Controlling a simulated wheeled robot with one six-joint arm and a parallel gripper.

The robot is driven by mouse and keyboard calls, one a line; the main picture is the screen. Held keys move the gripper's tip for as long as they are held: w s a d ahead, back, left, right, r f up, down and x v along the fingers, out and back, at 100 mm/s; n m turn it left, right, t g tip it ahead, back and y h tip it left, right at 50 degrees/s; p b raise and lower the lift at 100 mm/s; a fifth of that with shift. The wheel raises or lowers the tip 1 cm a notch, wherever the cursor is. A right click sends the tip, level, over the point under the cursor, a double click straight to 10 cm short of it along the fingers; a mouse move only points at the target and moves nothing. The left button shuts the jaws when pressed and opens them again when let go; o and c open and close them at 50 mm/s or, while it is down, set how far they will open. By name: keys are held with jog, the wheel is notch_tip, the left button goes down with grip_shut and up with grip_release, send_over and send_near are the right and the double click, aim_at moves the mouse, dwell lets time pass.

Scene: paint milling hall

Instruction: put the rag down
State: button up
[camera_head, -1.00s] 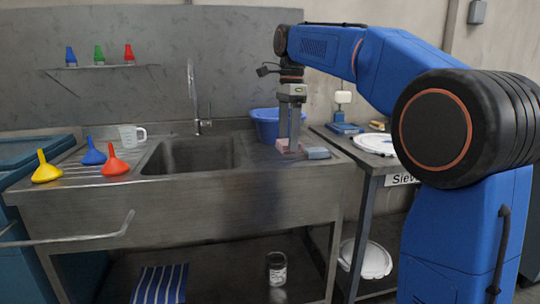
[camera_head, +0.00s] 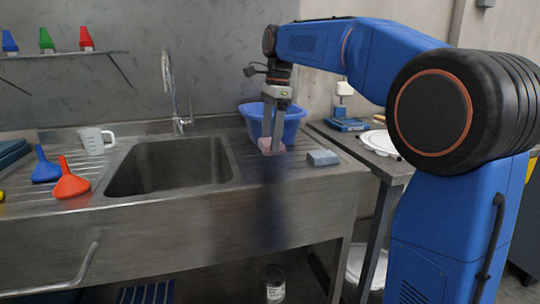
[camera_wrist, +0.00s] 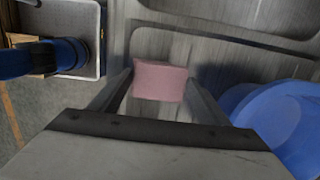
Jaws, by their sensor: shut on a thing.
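The pink rag (camera_head: 266,144) is between the fingertips of my gripper (camera_head: 272,148), on or just above the ribbed drainboard right of the sink basin. In the wrist view the rag (camera_wrist: 160,80) shows as a pink block between the two fingers of my gripper (camera_wrist: 160,92). My gripper points down and is shut on the rag. I cannot tell for certain whether the rag touches the drainboard (camera_head: 300,178).
A blue tub (camera_head: 290,122) stands just behind my gripper, and a grey-blue block (camera_head: 322,158) lies to its right. The sink basin (camera_head: 170,165) and tap (camera_head: 178,110) are to the left. Funnels (camera_head: 68,182) and a clear jug (camera_head: 95,141) stand farther left.

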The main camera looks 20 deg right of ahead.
jog(key=shift+f, duration=2.75)
jog(key=shift+f, duration=0.1)
jog(key=o, duration=0.9)
jog(key=r, duration=0.4)
jog(key=d+r, duration=0.1)
jog(key=r, duration=0.7)
jog(key=shift+d+r, duration=0.1)
jog(key=shift+d, duration=0.15)
